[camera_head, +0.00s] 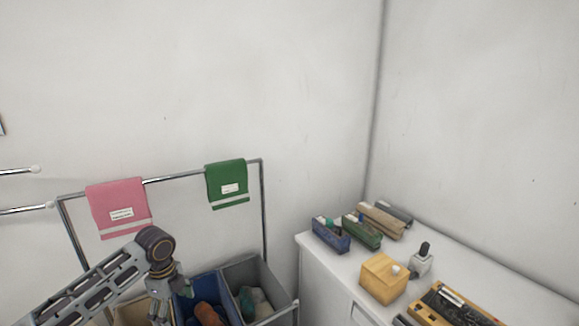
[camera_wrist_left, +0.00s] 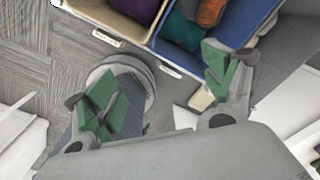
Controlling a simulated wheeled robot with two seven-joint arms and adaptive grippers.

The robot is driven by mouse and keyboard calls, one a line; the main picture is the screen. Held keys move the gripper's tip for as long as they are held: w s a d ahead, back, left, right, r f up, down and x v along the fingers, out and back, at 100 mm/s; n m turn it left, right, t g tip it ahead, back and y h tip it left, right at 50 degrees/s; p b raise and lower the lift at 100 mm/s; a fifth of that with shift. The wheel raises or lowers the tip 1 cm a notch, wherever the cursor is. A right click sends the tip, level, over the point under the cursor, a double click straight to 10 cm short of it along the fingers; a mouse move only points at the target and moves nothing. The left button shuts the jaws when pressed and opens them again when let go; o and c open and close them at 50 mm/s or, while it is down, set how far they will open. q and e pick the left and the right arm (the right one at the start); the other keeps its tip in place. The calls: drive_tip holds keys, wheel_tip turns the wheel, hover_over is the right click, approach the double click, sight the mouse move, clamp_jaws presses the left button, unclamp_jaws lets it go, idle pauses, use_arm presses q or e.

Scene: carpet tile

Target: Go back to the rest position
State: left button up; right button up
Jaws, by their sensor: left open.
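My left arm comes in from the lower left in the head view. Its gripper (camera_head: 170,300) points down in front of the bins below the towel rail. In the left wrist view the gripper (camera_wrist_left: 165,92) has its two green-padded fingers spread wide apart, with nothing between them. The bins lie beyond the fingertips at the top of that view. My right gripper does not show in either view.
A rail carries a pink towel (camera_head: 118,205) and a green towel (camera_head: 228,182). Below are a blue bin (camera_head: 190,312) and a grey bin (camera_head: 240,270) with soft bundles inside. A white cabinet (camera_head: 318,282) at right holds several boxes, including a yellow one (camera_head: 383,280).

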use_arm(q)
drive_tip(key=s+d+f+n+t+h, duration=0.1)
drive_tip(key=s+d+f+n, duration=0.4)
drive_tip(key=s+d, duration=0.25)
drive_tip(key=s+d+f+n+t+h, duration=0.1)
drive_tip(key=s+d+f+n+t, duration=0.1)
drive_tip(key=s+d+f+n, duration=0.45)
drive_tip(key=s+a+r+n+y, duration=0.2)
drive_tip(key=s+a+r+n, duration=0.15)
drive_tip(key=s+n, duration=0.45)
drive_tip(key=s+f+m+g, duration=0.1)
drive_tip(key=s+f, duration=0.2)
drive_tip(key=f, duration=3.1)
drive_tip(key=s+a+f, duration=0.2)
drive_tip(key=s+f, duration=0.8)
drive_tip(key=s, duration=0.1)
drive_tip(key=s+a+f+g, duration=0.1)
drive_tip(key=s+a+f, duration=0.1)
drive_tip(key=s+f, duration=0.7)
drive_tip(key=shift+s+a+f, duration=0.25)
drive_tip(key=shift+s+f, duration=0.15)
drive_tip(key=shift+s, duration=0.85)
drive_tip(key=shift+w+f+m, duration=0.1)
drive_tip(key=shift+m, duration=0.15)
